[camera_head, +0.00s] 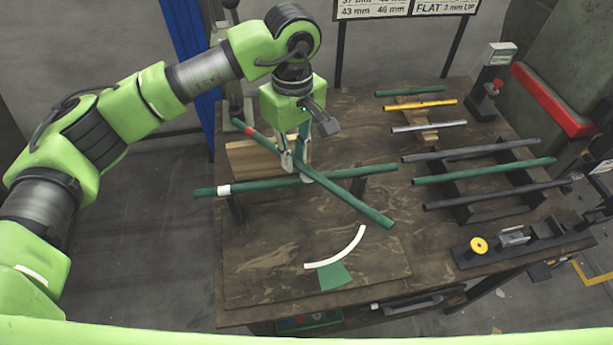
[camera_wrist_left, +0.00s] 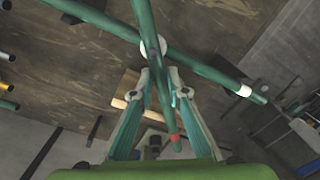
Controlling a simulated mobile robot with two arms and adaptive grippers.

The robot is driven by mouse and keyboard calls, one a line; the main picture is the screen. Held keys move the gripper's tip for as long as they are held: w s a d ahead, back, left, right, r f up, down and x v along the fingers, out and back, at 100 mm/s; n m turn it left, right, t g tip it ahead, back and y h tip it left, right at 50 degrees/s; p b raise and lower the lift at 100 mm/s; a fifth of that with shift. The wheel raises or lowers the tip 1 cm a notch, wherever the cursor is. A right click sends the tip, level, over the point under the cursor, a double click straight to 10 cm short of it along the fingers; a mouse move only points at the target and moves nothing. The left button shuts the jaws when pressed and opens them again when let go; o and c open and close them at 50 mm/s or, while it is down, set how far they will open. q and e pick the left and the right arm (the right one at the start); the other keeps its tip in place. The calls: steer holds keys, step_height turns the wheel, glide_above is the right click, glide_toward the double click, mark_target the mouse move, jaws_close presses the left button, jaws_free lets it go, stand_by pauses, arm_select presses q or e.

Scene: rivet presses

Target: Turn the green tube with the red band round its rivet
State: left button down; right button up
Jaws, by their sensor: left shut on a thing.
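The green tube with the red band (camera_head: 345,193) lies slantwise from upper left to lower right, its red band near the upper left end. It crosses over a second green tube with a white band (camera_head: 262,187). A pale round piece shows at the crossing in the left wrist view, probably the rivet (camera_wrist_left: 152,46). My left gripper (camera_head: 294,168) points down and is shut on the red-banded tube beside the crossing, on the red-band side. In the left wrist view the red-banded tube (camera_wrist_left: 143,18) runs between the fingers. My right gripper is not in view.
The wooden bench (camera_head: 250,290) carries a white arc (camera_head: 340,250) and a green wedge mark (camera_head: 333,276) in front of the tubes. Black racks with several tubes (camera_head: 485,172) stand at right. A yellow knob (camera_head: 479,245) sits at the front right. A wooden block (camera_head: 250,158) lies behind the crossing.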

arm_select(q)
steer(key=shift+w, duration=0.1)
stand_by(0.3)
steer(key=shift+w+d+m+b, duration=0.1)
steer(key=shift+d+m+b, duration=0.05)
steer(key=shift+m+b, duration=0.45)
steer(key=shift+w+d+r+m, duration=0.1)
steer(key=shift+m, duration=0.4)
steer(key=shift+w+d+m+b, duration=0.3)
steer(key=shift+m+b, duration=0.6)
steer(key=c, duration=2)
jaws_free()
steer(key=shift+o, duration=0.2)
step_height(320, 180, up, 12)
